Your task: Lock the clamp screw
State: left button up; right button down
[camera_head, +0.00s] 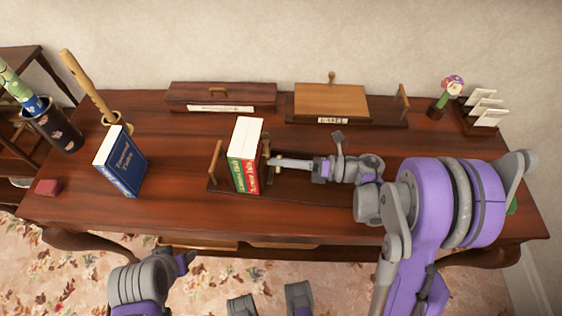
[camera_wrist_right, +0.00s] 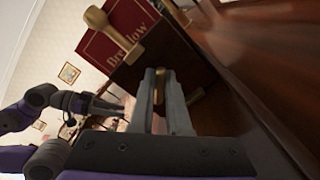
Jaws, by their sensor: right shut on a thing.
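The wooden book clamp (camera_head: 215,160) lies mid-table, with a green book and a red book (camera_head: 245,160) standing upright in it. My right gripper (camera_head: 274,162) reaches in from the right to the clamp's right side. In the right wrist view my right gripper's fingers (camera_wrist_right: 162,88) are close together on the brass-coloured clamp screw (camera_wrist_right: 178,108), which is partly hidden by them. Another brass-coloured fitting (camera_wrist_right: 118,36) shows against the red book's cover. My left gripper (camera_head: 187,262) is low at the left, in front of the table; its finger opening does not show clearly.
A blue book (camera_head: 122,165) stands left of the clamp. A long wooden box (camera_head: 220,96) and a second wooden stand (camera_head: 330,102) lie behind it. A flower pot (camera_head: 440,105), card holder (camera_head: 484,108), dark vase (camera_head: 55,125) and red block (camera_head: 48,187) are near the ends.

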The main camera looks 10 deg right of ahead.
jog(key=m+b, duration=0.1)
jog(key=m, duration=0.2)
jog(key=shift+f+m, duration=0.15)
jog(key=shift+m, duration=0.25)
jog(key=shift+w+m+b, duration=0.1)
jog(key=shift+m+b, duration=0.5)
jog(key=shift+m, duration=1.4)
jog(key=c, duration=0.9)
grip_release()
jog(key=shift+d, duration=0.1)
jog(key=v, duration=1)
jog(key=shift+s+d, duration=0.2)
jog(key=shift+d, duration=0.15)
